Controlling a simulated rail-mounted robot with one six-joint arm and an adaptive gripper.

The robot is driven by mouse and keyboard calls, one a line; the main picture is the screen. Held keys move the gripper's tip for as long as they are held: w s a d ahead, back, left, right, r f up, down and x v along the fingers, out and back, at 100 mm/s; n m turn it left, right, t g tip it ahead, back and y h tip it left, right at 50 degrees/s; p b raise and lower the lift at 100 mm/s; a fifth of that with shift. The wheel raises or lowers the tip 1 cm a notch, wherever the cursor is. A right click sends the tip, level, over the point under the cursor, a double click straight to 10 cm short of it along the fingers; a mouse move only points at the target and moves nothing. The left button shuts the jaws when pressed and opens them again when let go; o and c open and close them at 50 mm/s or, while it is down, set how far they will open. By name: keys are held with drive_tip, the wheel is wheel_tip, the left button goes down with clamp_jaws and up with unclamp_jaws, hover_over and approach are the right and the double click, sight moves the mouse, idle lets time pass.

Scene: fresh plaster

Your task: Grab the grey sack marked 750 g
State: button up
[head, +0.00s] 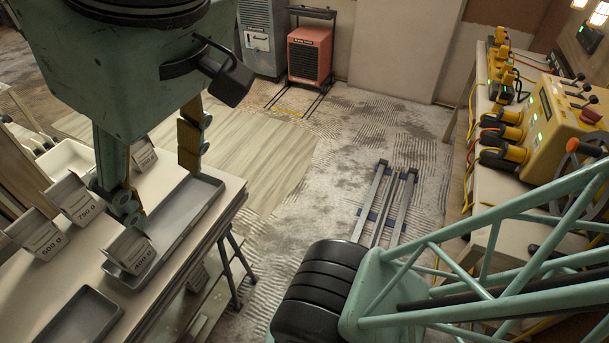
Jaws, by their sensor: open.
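The grey sack marked 750 g (75,201) stands upright on the table (185,262) at the left, its label facing the camera. My gripper (158,191) is open and points down over the table, with nothing seen between its fingers. Its left finger appears just right of the 750 g sack, and its right finger is farther right, over the grey tray's far end. I cannot tell whether the left finger touches anything.
Similar sacks stand close: one marked 600 g (37,236) at left, one in the long grey tray (208,192), and one behind the gripper (143,154). A dark tray (113,302) lies in front and a white tray (65,152) behind. A workbench with yellow tools (505,135) stands right.

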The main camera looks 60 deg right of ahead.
drive_tip(key=shift+o, duration=0.3)
drive_tip(key=shift+f, duration=0.1)
drive_tip(key=w+r+n+g, duration=0.1)
drive_tip(key=w+r+n, duration=0.1)
drive_tip(key=w, duration=0.7)
drive_tip(key=w+r+n, duration=0.2)
drive_tip(key=w, duration=0.6)
drive_tip(key=n+g+p, duration=0.1)
drive_tip(key=n+g, duration=0.2)
drive_tip(key=n, duration=1.1)
hover_over(57, 182)
wheel_tip(57, 182, down, 33)
drive_tip(key=shift+s+f, duration=0.1)
drive_tip(key=shift+f, duration=0.05)
drive_tip(key=shift+w+f, duration=0.3)
drive_tip(key=shift+f, duration=0.3)
